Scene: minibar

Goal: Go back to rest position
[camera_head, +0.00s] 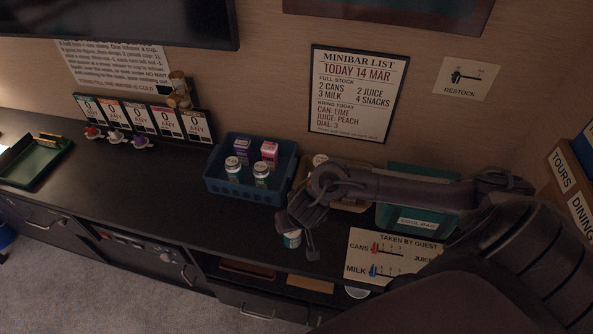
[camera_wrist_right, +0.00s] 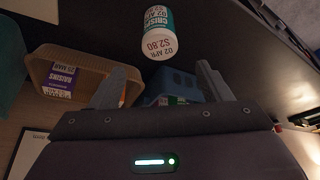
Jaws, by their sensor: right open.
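My right arm comes in from the right in the head view and reaches over the counter. My right gripper (camera_head: 298,238) is open, its fingers hanging down close to a small white-and-teal jar (camera_head: 291,239) on the dark counter. In the right wrist view the jar (camera_wrist_right: 160,42), labelled CRISPS, is in line with the gap between the spread fingers of the gripper (camera_wrist_right: 163,76). It appears beyond the fingertips; I cannot tell whether a finger touches it. My left gripper is out of view.
A blue basket (camera_head: 232,190) holds two jars and two small cartons. A tan basket (camera_wrist_right: 88,62) with a raisins box and a teal cool bag (camera_head: 412,218) stand behind my arm. A "Taken by guest" board (camera_head: 372,245) lies nearby. A green tray (camera_head: 32,160) is far left.

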